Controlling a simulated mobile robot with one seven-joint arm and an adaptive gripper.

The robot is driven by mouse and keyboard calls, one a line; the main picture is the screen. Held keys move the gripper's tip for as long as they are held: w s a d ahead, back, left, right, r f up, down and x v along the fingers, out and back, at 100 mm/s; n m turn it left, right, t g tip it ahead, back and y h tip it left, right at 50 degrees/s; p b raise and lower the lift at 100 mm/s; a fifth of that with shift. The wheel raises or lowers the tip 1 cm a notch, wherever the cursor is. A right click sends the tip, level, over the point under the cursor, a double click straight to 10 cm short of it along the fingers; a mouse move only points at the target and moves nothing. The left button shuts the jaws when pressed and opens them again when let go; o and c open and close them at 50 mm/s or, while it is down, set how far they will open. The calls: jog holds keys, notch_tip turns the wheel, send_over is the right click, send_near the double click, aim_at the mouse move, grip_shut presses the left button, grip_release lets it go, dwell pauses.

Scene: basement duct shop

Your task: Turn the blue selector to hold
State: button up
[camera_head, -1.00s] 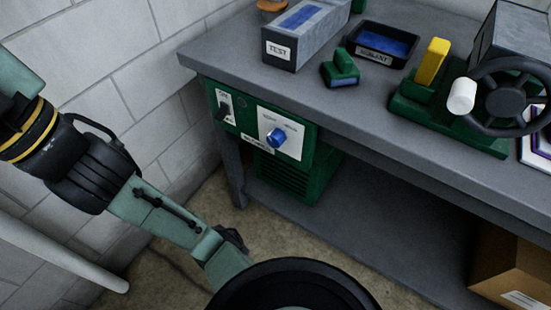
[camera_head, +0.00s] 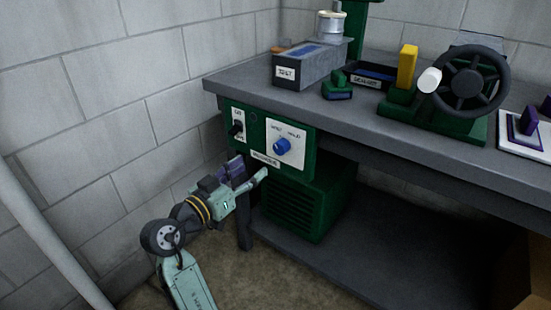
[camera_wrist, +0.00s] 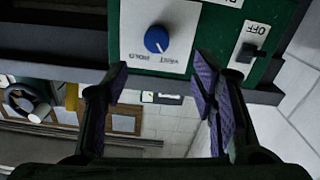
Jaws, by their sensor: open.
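The blue selector (camera_head: 282,146) is a round knob on a white plate (camera_head: 300,133) on the green panel under the bench top. Two labels sit above it; the right one reads HOLD. The selector also shows upside down in the wrist view (camera_wrist: 157,39), with a pale mark on its label side; I cannot tell exactly which label it points at. My gripper (camera_head: 248,174) is below and left of the selector, apart from it. In the wrist view my gripper (camera_wrist: 160,88) is open and empty, its purple-padded fingers spread either side of the selector's line.
A black toggle switch (camera_head: 237,129) marked OFF sits left of the selector. The bench edge (camera_head: 330,123) overhangs the panel. A green louvred box (camera_head: 300,205) stands below. A bench leg (camera_head: 244,222) and block wall (camera_head: 110,150) are near my arm.

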aim_at(278, 150)
jog(key=p+x, duration=0.1)
jog(key=x, duration=1)
jog(key=shift+s+d+f+p, duration=0.1)
jog(key=shift+s+d+p, duration=0.1)
jog(key=shift+p, duration=0.2)
jog(key=shift+c, duration=0.3)
jog(key=c, duration=1.1)
